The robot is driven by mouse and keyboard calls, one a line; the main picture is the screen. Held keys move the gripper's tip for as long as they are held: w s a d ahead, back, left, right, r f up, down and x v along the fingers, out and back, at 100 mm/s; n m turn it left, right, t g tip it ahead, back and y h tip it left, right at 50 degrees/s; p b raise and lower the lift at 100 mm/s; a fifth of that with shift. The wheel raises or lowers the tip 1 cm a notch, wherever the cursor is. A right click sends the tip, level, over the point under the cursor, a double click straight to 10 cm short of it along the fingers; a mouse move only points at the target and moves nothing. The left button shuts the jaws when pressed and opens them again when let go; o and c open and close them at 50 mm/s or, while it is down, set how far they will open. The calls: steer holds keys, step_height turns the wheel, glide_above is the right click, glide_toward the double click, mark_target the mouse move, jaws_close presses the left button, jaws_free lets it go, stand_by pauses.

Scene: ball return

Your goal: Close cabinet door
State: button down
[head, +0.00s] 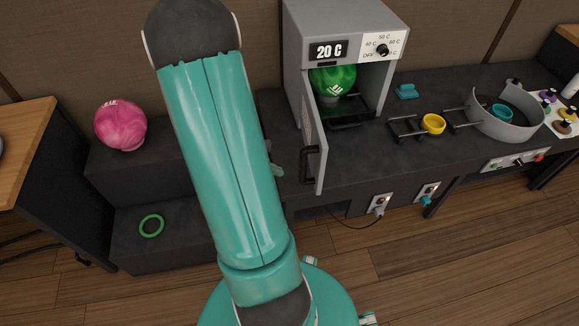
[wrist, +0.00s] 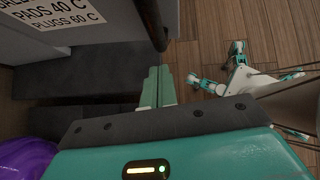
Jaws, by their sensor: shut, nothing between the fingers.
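The grey cabinet (head: 335,27) stands on the dark counter in the head view, its display reading 20 C. Its door (head: 322,150) stands open, swung out toward me and seen nearly edge-on, with a dark handle (head: 308,164) on its left face. A green ball (head: 333,79) sits inside the cabinet. My gripper (head: 277,171) is mostly hidden behind my teal arm, with a fingertip showing just left of the handle. In the wrist view the gripper (wrist: 157,88) is shut and empty, its fingers close below a dark bar (wrist: 153,24) that looks like the handle.
A pink ball (head: 120,125) and a green ring (head: 151,226) rest on dark steps at left. A yellow ring (head: 433,123), a teal block (head: 406,91) and a curved grey guard (head: 507,118) are on the counter at right. A labelled grey panel (wrist: 60,45) fills the wrist view's upper left.

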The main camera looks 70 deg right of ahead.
steer(key=s+d, duration=0.1)
steer(key=s, duration=0.1)
steer(key=s+d, duration=0.1)
steer(key=shift+s+d+f, duration=0.25)
steer(key=shift+s+d, duration=0.1)
steer(key=shift+s, duration=0.1)
